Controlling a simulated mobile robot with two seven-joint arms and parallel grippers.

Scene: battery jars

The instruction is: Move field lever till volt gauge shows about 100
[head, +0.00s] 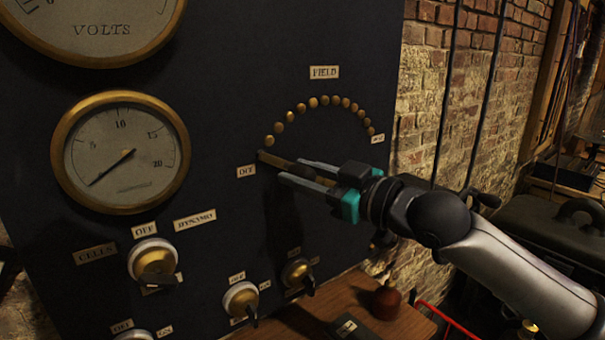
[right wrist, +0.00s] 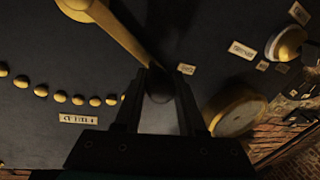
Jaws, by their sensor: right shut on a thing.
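The field lever (head: 273,158) is a brass bar on the dark panel, its left end beside the OFF plate (head: 246,171), below the arc of brass studs (head: 313,102). My right gripper (head: 289,168) is shut on the lever, partly hiding it. In the right wrist view, the brass lever (right wrist: 118,36) runs from the upper left to its dark end between the fingers of my right gripper (right wrist: 163,75). The volt gauge (head: 95,52), marked VOLTS, is cut off by the top edge; its needle is out of view. My left gripper is not in view.
A lower brass-rimmed gauge (head: 120,152) has its needle low at the left. Brass rotary switches (head: 153,262) sit on the panel below it. A wooden shelf (head: 345,300) juts out at the bottom, bearing a small reddish-brown object (head: 386,302). A brick wall (head: 422,100) stands at right.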

